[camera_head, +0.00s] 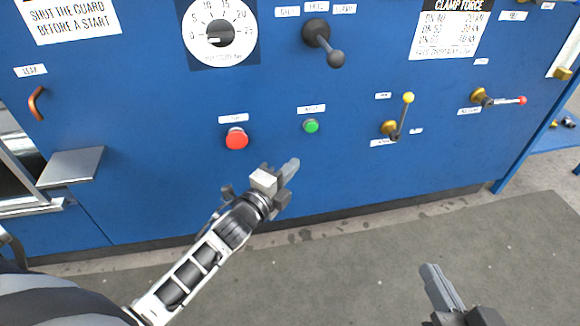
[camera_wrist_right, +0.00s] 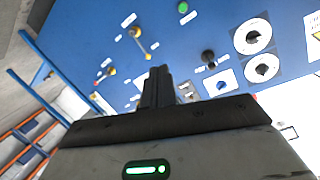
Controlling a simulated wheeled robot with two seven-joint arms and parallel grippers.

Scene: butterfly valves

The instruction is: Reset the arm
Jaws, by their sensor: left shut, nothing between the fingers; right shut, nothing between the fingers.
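My left gripper (camera_head: 288,172) is shut and empty, in front of the lower part of the blue panel (camera_head: 330,180), below the red and green buttons. My left arm comes in from the lower left. My right gripper (camera_head: 436,284) is at the lower right of the head view, over the grey floor, shut and empty and apart from the panel. In the right wrist view its fingers (camera_wrist_right: 157,85) are together and point toward the panel. A valve with a yellow-tipped lever (camera_head: 402,117) stands upright on the panel. A second valve with a red-tipped lever (camera_head: 498,99) lies about level.
The panel carries a red button (camera_head: 237,139), a green button (camera_head: 311,126), a black ball-ended lever (camera_head: 324,43) and a dial (camera_head: 219,32). A grey metal shelf (camera_head: 71,166) juts out at left. The grey floor (camera_head: 340,270) before the panel is clear.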

